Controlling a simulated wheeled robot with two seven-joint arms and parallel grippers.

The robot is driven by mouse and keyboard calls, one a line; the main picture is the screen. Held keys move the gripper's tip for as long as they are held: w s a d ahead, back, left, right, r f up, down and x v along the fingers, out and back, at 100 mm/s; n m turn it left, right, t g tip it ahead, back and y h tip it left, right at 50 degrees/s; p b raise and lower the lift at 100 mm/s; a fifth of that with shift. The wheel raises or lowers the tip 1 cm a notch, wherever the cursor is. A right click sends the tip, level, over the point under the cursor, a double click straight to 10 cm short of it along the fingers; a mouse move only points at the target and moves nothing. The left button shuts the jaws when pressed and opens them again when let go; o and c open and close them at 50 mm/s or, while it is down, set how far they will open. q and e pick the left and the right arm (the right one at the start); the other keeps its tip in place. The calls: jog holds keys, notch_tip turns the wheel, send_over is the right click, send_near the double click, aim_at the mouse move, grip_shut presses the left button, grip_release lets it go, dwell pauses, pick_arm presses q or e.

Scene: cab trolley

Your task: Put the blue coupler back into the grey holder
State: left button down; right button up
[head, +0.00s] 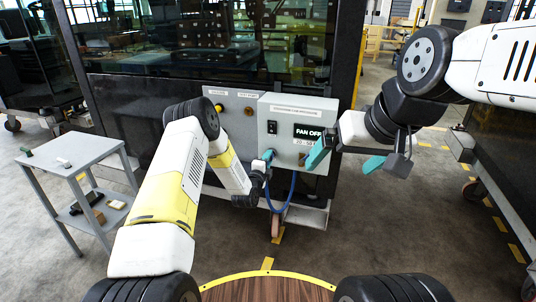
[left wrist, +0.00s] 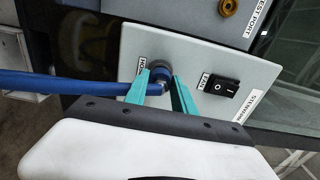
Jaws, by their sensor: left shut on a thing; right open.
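My left gripper (left wrist: 160,88) is shut on the blue coupler (left wrist: 164,84), its teal fingers on either side of it. The coupler is at the grey holder (left wrist: 159,66), a round dark fitting on the light panel; the fingers partly hide where they meet, so I cannot tell if it is fully seated. In the head view my left gripper (head: 266,160) is at the lower left of the grey control box (head: 292,106). My right gripper (head: 345,160) is open and empty, in front of the box's right side.
The blue hose (left wrist: 70,84) runs left from the coupler in the left wrist view and hangs in a loop below the box in the head view. A black rocker switch (left wrist: 223,87) is beside the holder. A grey trolley table (head: 75,153) with small items stands at left.

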pick_arm(q)
jog(key=shift+w+d, duration=0.15)
jog(key=shift+w, duration=0.3)
dwell(0.5)
jog(key=c, duration=1)
grip_release()
jog(key=shift+o, duration=0.2)
jog(key=v, duration=0.7)
jog(key=shift+s, duration=0.35)
jog(key=o, duration=1)
jog(key=shift+c, duration=0.2)
